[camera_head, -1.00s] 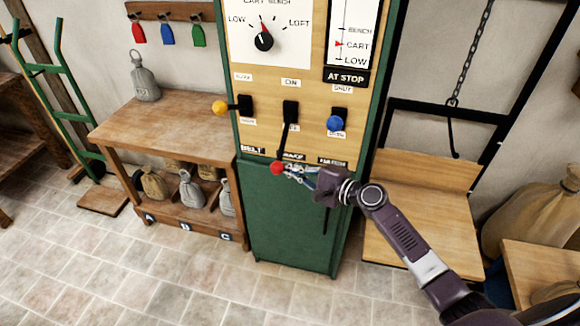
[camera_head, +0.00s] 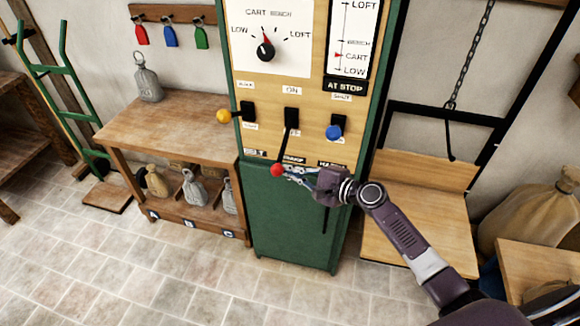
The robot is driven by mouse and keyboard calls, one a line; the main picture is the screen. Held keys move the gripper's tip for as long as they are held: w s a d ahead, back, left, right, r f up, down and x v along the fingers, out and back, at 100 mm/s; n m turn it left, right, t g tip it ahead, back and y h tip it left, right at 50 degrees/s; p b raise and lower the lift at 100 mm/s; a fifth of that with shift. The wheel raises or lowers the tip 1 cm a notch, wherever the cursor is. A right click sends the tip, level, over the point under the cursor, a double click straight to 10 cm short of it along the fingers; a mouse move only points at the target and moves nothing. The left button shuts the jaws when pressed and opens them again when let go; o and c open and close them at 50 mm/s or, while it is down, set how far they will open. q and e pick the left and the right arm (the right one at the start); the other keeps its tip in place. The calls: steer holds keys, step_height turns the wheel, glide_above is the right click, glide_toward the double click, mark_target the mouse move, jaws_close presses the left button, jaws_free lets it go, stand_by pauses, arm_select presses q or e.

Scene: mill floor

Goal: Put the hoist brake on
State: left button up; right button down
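The control cabinet (camera_head: 290,225) has a green lower front and a wooden panel with three levers. The middle lever (camera_head: 288,140) has a plate reading ON above its slot and slants down to a red knob (camera_head: 278,170). Its name plate below is too blurred to read surely. My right gripper (camera_head: 289,173) is at the red knob from the right, its fingertips at or touching it. Whether the fingers are closed on the knob is unclear. The left lever ends in a yellow knob (camera_head: 223,116), the right one in a blue knob (camera_head: 333,132). My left gripper is not in view.
A dial (camera_head: 265,51) and a level gauge (camera_head: 352,45), marked AT STOP below, sit above the levers. A wooden bench (camera_head: 170,130) with weights stands left. A chain with a hook (camera_head: 450,105) hangs over a wooden platform (camera_head: 415,230) at right.

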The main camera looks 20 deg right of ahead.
step_height(320, 180, up, 8)
steer(key=s+a+p, duration=0.1)
steer(key=p, duration=0.6)
steer(key=shift+s+a, duration=0.15)
steer(key=shift+s, duration=0.1)
steer(key=shift+r, duration=0.1)
